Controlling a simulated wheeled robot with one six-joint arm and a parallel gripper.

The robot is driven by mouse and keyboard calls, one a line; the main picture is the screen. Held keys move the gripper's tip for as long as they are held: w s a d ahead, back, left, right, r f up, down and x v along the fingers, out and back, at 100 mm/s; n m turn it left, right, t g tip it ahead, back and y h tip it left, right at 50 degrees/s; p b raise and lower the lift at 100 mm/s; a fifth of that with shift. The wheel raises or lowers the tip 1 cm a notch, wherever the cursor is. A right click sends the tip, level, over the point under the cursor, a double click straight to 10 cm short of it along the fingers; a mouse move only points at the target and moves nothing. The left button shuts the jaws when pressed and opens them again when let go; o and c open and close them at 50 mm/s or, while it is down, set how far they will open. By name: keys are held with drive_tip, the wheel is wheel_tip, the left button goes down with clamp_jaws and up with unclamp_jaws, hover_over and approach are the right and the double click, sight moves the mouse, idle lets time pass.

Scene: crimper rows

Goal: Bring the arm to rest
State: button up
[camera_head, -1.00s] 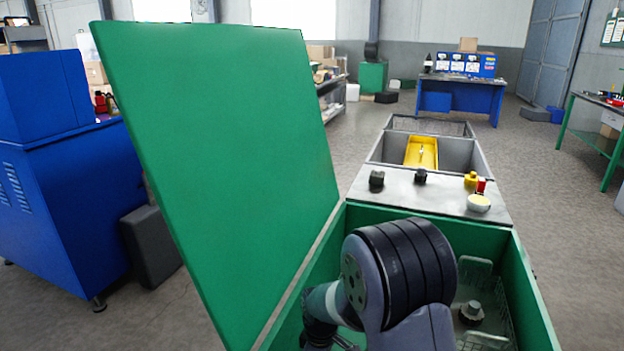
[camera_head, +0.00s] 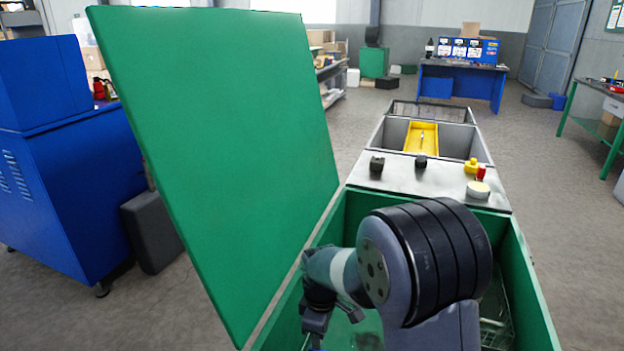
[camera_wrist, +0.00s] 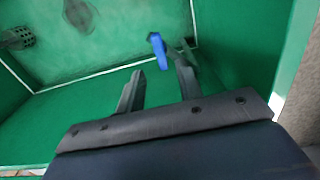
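My arm reaches over the open green box (camera_head: 535,290), its large dark joint covering much of the box's inside. In the wrist view my gripper (camera_wrist: 160,82) has its two fingers apart with nothing between the tips. A small blue piece (camera_wrist: 159,50) shows just beyond the fingertips, with a dark part beside it; I cannot tell what it is or how far off it lies. In the head view the fingertips cannot be made out clearly.
The raised green lid (camera_head: 220,150) stands left of my arm. Behind the box, a grey top (camera_head: 400,181) carries dark knobs, yellow and red pieces and a pale disc (camera_head: 479,190). A yellow tray (camera_head: 421,138) lies farther back. A blue cabinet (camera_head: 70,180) stands at far left.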

wheel_tip(320, 180, down, 6)
drive_tip(key=shift+s+r, duration=0.1)
drive_tip(key=shift+r, duration=0.1)
drive_tip(key=shift+f, duration=0.25)
drive_tip(key=m, duration=0.5)
drive_tip(key=shift+r, duration=0.1)
drive_tip(key=m+p, duration=0.1)
drive_tip(key=m, duration=0.4)
